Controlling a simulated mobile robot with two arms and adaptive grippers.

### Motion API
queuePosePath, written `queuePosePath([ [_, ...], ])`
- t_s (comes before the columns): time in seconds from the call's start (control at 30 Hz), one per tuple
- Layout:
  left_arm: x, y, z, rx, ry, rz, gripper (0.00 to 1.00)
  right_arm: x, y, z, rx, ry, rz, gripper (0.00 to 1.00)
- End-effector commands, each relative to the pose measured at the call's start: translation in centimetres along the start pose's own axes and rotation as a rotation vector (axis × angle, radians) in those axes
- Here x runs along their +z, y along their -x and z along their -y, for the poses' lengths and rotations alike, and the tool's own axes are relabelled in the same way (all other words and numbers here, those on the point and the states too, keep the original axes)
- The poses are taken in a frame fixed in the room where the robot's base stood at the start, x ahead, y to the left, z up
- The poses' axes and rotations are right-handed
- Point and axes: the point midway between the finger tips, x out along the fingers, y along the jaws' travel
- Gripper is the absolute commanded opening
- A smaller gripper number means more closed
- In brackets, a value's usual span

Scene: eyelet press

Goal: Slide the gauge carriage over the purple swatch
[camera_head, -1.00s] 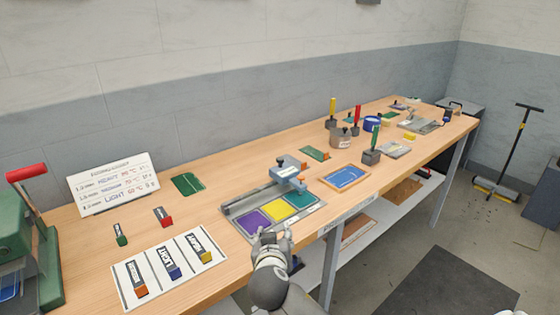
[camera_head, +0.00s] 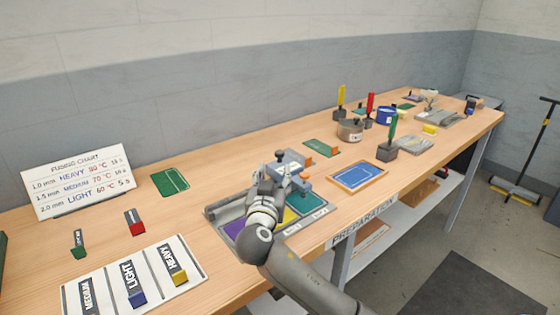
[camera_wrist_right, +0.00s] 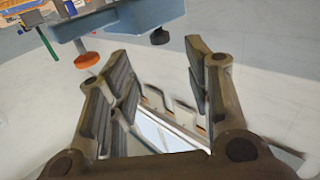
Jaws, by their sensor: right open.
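The blue-grey gauge carriage (camera_head: 298,163) sits toward the right end of the grey swatch tray (camera_head: 213,213), with its arm reaching over the teal swatch (camera_head: 305,204). The yellow swatch (camera_head: 290,215) is partly hidden by my arm. The purple swatch (camera_head: 233,229) at the left end shows only in part. My right gripper (camera_head: 273,170) is over the tray, just left of the carriage, open and empty. In the right wrist view, the carriage (camera_wrist_right: 135,18) with an orange knob lies beyond the spread fingers (camera_wrist_right: 158,75). Contact cannot be told. My left gripper is out of view.
A blue framed panel (camera_head: 358,176) lies right of the tray, with a grey block with a green handle (camera_head: 388,150) beyond. A card board (camera_head: 130,285) lies front left, and a fusing chart (camera_head: 78,180) stands behind.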

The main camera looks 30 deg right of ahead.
Motion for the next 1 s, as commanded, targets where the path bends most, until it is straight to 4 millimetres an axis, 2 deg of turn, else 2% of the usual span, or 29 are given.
queuePosePath([
  [0.17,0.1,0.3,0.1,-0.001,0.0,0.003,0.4,-0.1,-1.2,0.0,0.001,0.001,-0.001,0.46],
  [0.6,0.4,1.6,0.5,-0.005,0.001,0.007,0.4,-0.2,-8.5,-0.1,0.002,0.003,0.0,0.46],
  [0.8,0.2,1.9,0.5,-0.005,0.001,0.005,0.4,0.0,-10.2,0.0,0.001,0.001,0.001,0.46],
  [1.0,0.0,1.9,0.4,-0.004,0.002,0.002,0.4,0.1,-10.8,0.0,0.0,0.0,0.002,0.46],
])
